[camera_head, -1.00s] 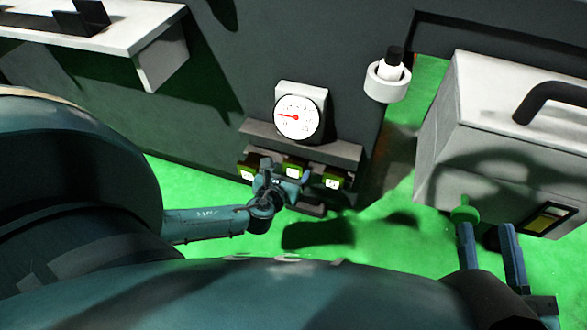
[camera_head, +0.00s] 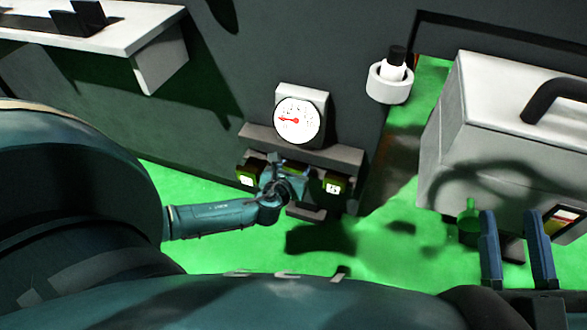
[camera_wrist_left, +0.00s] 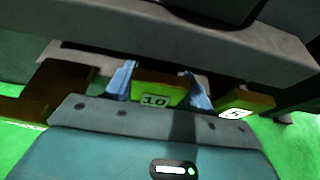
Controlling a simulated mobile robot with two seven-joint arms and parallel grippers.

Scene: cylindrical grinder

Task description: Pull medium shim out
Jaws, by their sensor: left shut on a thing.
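The middle shim (camera_wrist_left: 157,88), olive green with a white label reading 10, sits between the fingers of my left gripper (camera_wrist_left: 158,78) in the left wrist view. The left gripper (camera_head: 287,180) is shut on it under the gauge shelf; in the head view it hides this shim. One green shim (camera_head: 247,176) shows to its left and another (camera_head: 335,186) to its right, both with white labels. The right one also shows in the wrist view (camera_wrist_left: 248,100). My right gripper (camera_head: 511,215) is open and empty at the lower right.
A grey shelf (camera_head: 343,156) on the dark machine front overhangs the shims. A round white dial gauge (camera_head: 297,120) stands above it. A grey toolbox (camera_head: 500,150) and a small green bottle (camera_head: 468,222) are near the right gripper. Green floor lies in front.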

